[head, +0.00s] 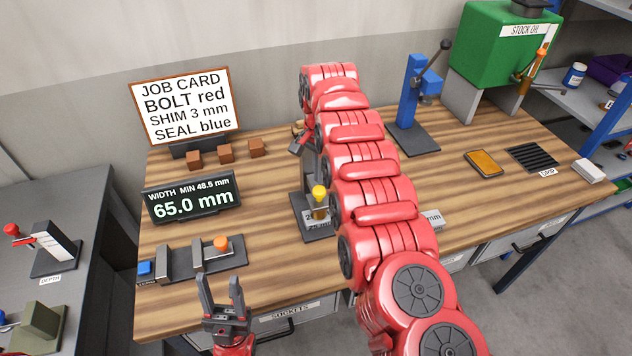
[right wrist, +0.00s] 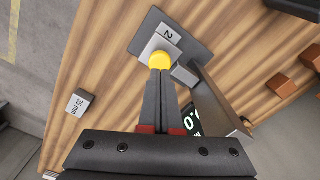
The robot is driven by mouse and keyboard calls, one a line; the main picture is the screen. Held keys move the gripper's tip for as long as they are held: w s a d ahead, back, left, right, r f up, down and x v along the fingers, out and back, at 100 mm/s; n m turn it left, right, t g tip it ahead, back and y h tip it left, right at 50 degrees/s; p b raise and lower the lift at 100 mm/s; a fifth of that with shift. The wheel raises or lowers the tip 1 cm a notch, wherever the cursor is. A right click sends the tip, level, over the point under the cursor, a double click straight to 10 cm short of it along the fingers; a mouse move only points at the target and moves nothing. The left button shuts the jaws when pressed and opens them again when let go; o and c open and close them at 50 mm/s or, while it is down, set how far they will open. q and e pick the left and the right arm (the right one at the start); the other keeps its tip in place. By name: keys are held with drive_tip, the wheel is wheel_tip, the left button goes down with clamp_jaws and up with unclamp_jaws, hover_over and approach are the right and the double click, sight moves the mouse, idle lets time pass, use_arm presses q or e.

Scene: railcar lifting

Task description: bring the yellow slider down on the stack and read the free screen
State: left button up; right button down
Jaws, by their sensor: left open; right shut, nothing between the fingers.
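The yellow slider (head: 319,192) tops a small gauge stand with a dark base (head: 318,232), mid-bench. Its round yellow top (right wrist: 161,61) also shows in the right wrist view. Below it is a grey block (right wrist: 146,48) beside a label with a 2; how many pieces are stacked cannot be told. My right gripper (right wrist: 161,74) is shut and empty, its tips at the slider's top in that view; whether they touch is unclear. My left gripper (head: 222,283) is open and empty near the bench's front edge.
A width screen (head: 191,199) reads 65.0 mm, behind a slide gauge with an orange knob (head: 221,243). A job card (head: 186,105) and brown blocks (head: 226,152) stand behind. A blue press (head: 411,95) stands right of my arm. A loose labelled block (right wrist: 79,102) lies apart.

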sight(319, 189)
drive_tip(key=shift+r, duration=0.6)
wheel_tip(319, 189, up, 6)
drive_tip(key=p, duration=0.3)
drive_tip(key=shift+f, duration=0.1)
